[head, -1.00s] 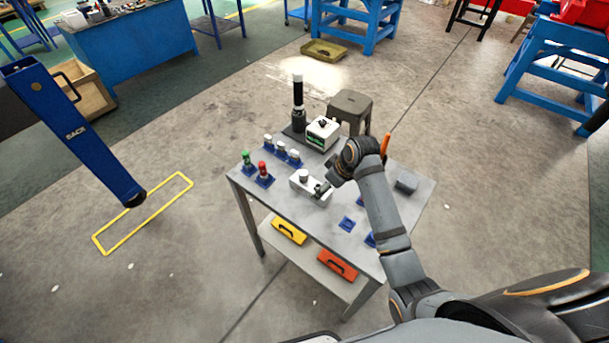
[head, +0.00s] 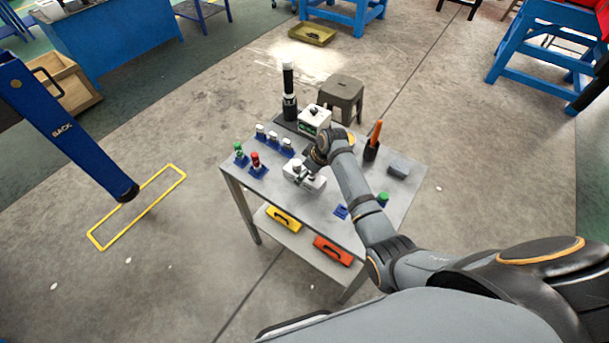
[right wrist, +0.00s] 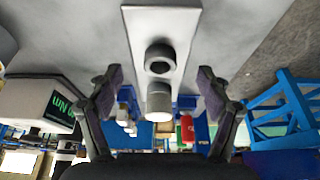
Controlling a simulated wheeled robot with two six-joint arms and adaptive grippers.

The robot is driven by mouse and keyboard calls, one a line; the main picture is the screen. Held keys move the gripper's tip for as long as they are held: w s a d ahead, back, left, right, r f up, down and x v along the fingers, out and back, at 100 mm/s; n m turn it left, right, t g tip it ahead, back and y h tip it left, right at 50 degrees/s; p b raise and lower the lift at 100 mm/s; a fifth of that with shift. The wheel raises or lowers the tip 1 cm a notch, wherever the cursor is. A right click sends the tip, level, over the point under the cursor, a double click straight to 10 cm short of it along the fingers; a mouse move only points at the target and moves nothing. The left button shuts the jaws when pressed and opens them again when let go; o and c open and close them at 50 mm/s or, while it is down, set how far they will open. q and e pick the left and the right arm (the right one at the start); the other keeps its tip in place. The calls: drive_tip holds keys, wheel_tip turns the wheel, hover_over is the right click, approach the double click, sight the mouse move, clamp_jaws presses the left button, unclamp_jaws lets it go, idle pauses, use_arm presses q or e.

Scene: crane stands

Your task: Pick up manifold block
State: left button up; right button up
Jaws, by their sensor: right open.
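The manifold block, a pale grey-white bar (head: 316,185), lies on the grey workbench near its middle. In the right wrist view the block (right wrist: 182,14) comes in from the top, with a dark round port and a pale cylinder standing out of it. My right gripper (head: 307,168) is at the block in the head view and partly hides it. In the right wrist view my right gripper (right wrist: 162,88) is open, one finger on each side of the cylinder with gaps between; nothing is held. My left gripper is not in view.
On the workbench (head: 231,181), white-capped, green and red parts stand in blue holders at left. A white instrument box (head: 314,121) and black column (head: 289,92) stand behind. An orange-handled tool in a black cup (head: 372,149) and a grey box (head: 398,168) are at right.

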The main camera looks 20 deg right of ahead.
drive_tip(key=shift+x, duration=1)
drive_tip(key=c, duration=0.4)
clamp_jaws()
drive_tip(key=shift+w+r, duration=0.15)
